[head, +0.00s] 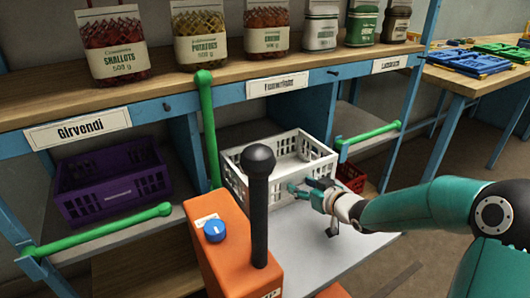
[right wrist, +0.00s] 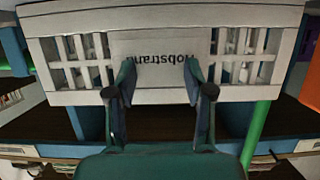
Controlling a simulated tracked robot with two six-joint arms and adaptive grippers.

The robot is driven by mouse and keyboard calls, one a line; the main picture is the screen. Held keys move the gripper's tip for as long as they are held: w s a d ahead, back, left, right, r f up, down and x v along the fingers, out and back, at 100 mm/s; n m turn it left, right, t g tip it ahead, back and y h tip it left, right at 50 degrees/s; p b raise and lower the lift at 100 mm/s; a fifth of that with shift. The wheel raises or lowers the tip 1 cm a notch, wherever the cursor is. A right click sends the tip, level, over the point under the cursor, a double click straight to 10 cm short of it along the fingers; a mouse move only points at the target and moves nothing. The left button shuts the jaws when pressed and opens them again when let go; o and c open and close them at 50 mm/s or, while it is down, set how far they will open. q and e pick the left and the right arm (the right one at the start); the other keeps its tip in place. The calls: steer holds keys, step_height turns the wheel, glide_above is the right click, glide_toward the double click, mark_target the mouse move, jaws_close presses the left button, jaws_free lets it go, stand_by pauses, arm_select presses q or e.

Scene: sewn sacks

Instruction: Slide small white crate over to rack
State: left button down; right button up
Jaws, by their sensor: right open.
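The small white crate (head: 262,152) stands in the middle of the head view, at the rack's middle bay, with its near part toward a pale platform (head: 335,243). It looks empty. In the right wrist view its slotted wall (right wrist: 150,93) fills the upper part, with an upside-down label between two grids. My right gripper (head: 301,187) is at the crate's near side. Its two fingers (right wrist: 160,76) are apart in front of the label; I cannot tell whether they touch the wall. The rack (head: 185,100) has a blue frame and wooden top shelf. My left gripper is out of view.
An orange box (head: 235,252) with a blue dial and black-knobbed lever stands close left of the platform. A green bar (head: 208,130) rises beside the crate. A purple crate (head: 113,183) fills the left bay; a red crate (head: 350,177) is right. Packets and jars line the top shelf.

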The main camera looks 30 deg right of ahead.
mark_target(298, 177)
steer(key=w, duration=0.4)
steer(key=shift+w+a, duration=0.15)
steer(key=shift+a, duration=0.1)
steer(key=w+p, duration=0.1)
steer(key=w, duration=0.3)
steer(key=shift+w+a, duration=0.15)
steer(key=w+p, duration=0.1)
steer(key=w, duration=0.3)
steer(key=shift+a+f+p, duration=0.1)
steer(key=shift+a+p, duration=0.1)
steer(key=shift+p, duration=0.15)
steer(key=shift+w+p, duration=0.65)
steer(key=shift+w, duration=0.6)
steer(key=shift+s+f+b, duration=0.1)
steer(key=shift+s+b, duration=0.25)
steer(key=v, duration=0.2)
steer(key=f+b+v, duration=0.1)
steer(key=v, duration=0.2)
steer(key=f+b+v, duration=0.1)
steer(key=v, duration=0.2)
steer(key=shift+s+d+r, duration=0.1)
steer(key=shift+s, duration=0.35)
steer(key=shift+s+r, duration=0.1)
steer(key=shift+s, duration=0.45)
